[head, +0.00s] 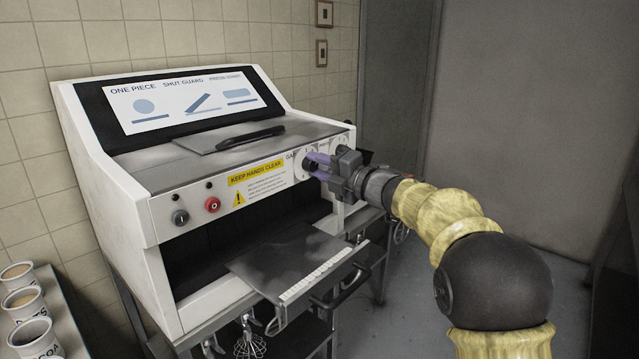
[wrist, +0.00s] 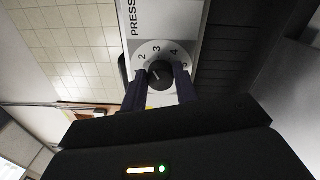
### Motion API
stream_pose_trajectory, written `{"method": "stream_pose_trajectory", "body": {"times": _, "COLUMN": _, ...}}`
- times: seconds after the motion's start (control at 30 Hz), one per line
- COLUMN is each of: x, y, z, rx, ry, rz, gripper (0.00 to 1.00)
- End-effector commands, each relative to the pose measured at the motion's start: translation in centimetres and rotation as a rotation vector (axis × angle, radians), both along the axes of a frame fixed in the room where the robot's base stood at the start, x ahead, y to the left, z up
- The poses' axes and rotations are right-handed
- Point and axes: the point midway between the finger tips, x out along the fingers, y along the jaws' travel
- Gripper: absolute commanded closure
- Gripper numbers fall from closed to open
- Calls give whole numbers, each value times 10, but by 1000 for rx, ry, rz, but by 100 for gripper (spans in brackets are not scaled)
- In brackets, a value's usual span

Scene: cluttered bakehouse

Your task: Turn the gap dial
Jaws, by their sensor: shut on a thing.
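The gap dial (wrist: 160,73) is a dark round knob on a white numbered plate, and the numbers 2, 3, 4 and 5 show around it in the wrist view. In the head view the dial (head: 308,164) is at the right end of the white machine's front panel, partly hidden by my gripper. My gripper (head: 318,167) reaches it from the right, and its purple-grey fingers are shut on the knob from both sides. The fingers (wrist: 161,84) also show in the wrist view, one on each side of the knob. A pale pointer mark on the knob is too small to read surely.
The white machine (head: 80,140) has a dark guard handle (head: 250,139), a red button (head: 212,205), a dark button (head: 180,217) and a yellow warning label (head: 255,173). A metal tray (head: 290,262) juts out below. Whisks hang underneath. Tins (head: 22,300) stand at lower left.

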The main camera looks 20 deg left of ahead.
Motion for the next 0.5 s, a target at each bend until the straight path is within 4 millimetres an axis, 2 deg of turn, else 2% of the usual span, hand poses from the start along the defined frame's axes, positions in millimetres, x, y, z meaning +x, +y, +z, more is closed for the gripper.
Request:
{"method": "stream_pose_trajectory", "body": {"times": 0.03, "x": 0, "y": 0, "z": -7, "rx": -18, "ry": -42, "rz": 1, "gripper": 93}}
{"method": "stream_pose_trajectory", "body": {"times": 0.5, "x": -1, "y": 1, "z": -5, "rx": -191, "ry": -453, "rz": 1, "gripper": 93}}
